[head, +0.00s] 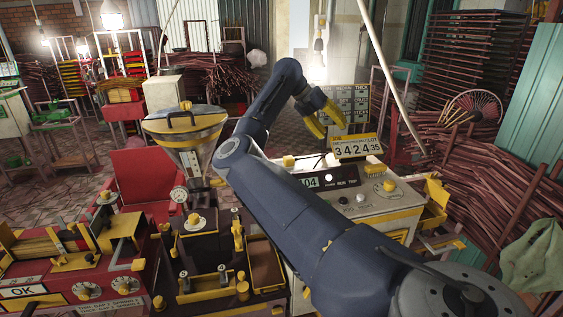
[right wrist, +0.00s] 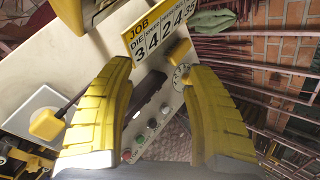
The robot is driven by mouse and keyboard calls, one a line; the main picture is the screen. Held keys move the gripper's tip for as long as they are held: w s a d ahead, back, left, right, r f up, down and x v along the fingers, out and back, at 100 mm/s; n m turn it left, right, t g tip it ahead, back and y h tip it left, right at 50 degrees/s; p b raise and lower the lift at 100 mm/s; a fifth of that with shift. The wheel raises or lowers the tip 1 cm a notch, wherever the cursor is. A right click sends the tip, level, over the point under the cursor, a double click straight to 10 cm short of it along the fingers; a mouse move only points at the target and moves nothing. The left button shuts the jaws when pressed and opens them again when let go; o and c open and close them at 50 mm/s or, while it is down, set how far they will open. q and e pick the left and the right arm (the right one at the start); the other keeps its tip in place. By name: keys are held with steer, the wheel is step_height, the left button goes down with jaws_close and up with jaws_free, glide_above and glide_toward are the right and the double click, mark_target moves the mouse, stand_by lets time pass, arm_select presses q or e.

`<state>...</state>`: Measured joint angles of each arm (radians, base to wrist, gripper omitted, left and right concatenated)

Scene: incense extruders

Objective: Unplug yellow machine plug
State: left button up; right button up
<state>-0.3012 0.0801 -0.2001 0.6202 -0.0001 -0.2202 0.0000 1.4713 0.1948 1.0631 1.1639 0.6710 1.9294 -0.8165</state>
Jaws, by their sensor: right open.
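My right gripper (head: 330,128) is open and empty above the back of the machine with the number display. Its two ridged yellow fingers frame the right wrist view (right wrist: 158,95), with the dark display panel and buttons between and below them. A yellow block that looks like the plug (right wrist: 48,122) sits at the left of that view by a pale square plate, with a dark cord or rod near it. It stands clear of the fingers. In the head view a small yellow block (head: 289,161) on the machine's left top appears to be the same thing. My left gripper is not in view.
The JOB number sign (head: 355,147) stands upright close to the gripper, with another yellow block (head: 374,169) and a dial (head: 389,186) near it. Stacked red-brown rods (head: 470,150) lie to the right. A yellow-rimmed hopper (head: 185,125) stands left of my arm.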

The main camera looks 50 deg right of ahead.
steer(key=w+a+f+n+t+y, duration=0.3)
steer(key=w+a+n+y, duration=0.1)
steer(key=w+a, duration=0.15)
steer(key=n+t+y, duration=0.2)
steer(key=n, duration=0.1)
glide_above(289, 157)
steer(key=shift+r, duration=0.3)
steer(key=shift+f, duration=4.45)
jaws_close()
